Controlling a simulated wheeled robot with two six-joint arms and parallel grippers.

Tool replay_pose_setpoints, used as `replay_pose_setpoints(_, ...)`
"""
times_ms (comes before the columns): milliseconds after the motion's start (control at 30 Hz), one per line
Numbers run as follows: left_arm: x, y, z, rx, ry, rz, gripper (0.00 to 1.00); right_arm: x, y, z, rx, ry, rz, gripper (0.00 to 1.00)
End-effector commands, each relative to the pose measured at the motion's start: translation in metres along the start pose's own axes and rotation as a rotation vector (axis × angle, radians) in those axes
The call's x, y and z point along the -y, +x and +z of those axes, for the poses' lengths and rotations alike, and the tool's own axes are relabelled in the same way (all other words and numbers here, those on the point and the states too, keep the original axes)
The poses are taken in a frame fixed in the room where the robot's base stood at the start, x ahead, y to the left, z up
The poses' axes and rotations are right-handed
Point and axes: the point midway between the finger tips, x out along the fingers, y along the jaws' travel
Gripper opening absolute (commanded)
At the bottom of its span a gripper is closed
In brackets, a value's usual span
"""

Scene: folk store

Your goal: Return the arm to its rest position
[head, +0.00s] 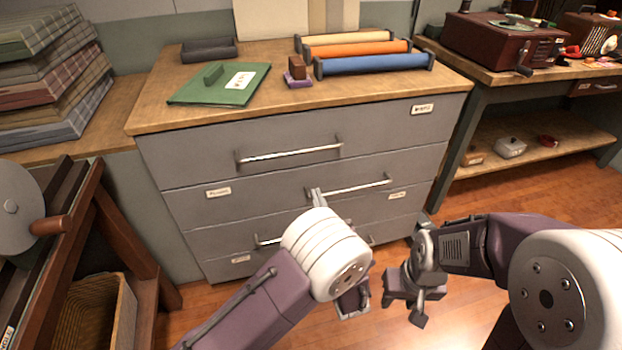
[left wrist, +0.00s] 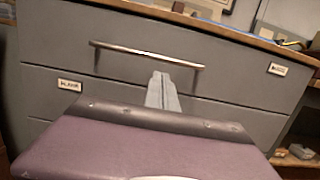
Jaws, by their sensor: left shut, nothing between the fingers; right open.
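My left gripper (head: 317,196) points at the front of the grey drawer cabinet (head: 300,215), near the left end of the second drawer's handle (head: 350,187). In the left wrist view, the left gripper's fingers (left wrist: 162,90) are together with nothing between them, in front of the drawer fronts and below a handle (left wrist: 147,55). The white wrist joint of my left arm hides much of this gripper in the head view. My right gripper (head: 415,295) is open and empty, low in front of the cabinet and above the wooden floor.
The drawers look shut. On the cabinet top lie a green folder (head: 220,84) and several rolls, including a blue one (head: 375,64). A dark wooden rack (head: 100,225) and a wicker basket (head: 95,315) stand at left. A workbench (head: 490,75) stands at right; floor shows between.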

Motion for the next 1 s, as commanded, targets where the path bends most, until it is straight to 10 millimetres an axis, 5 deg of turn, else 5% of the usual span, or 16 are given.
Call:
replay_pose_setpoints(433, -0.002, -0.013, -0.001, 0.0, 0.001, 0.004, 0.0, 0.0, -0.002, 0.0, 0.0, 0.0, 0.0, 0.42)
replay_pose_setpoints(567, -0.034, 0.018, 0.011, 0.016, -0.022, 0.107, 0.0, 0.0, -0.003, 0.0, 0.0, 0.0, 0.0, 0.42)
replay_pose_setpoints(667, -0.099, 0.058, 0.046, 0.057, -0.077, 0.291, 0.0, 0.0, -0.002, 0.0, 0.0, 0.0, 0.0, 0.42)
replay_pose_setpoints(767, -0.191, 0.069, 0.065, 0.038, -0.119, 0.564, 0.0, 0.0, -0.002, 0.0, 0.0, 0.0, 0.0, 0.42)
replay_pose_setpoints(867, -0.283, 0.045, 0.061, -0.047, -0.202, 0.872, 0.0, 0.0, -0.002, 0.0, 0.0, 0.0, 0.0, 0.42)
replay_pose_setpoints(1000, -0.373, -0.042, 0.03, -0.215, -0.453, 1.346, 0.0, 0.0, -0.002, 0.0, 0.0, 0.0, 0.0, 0.42)
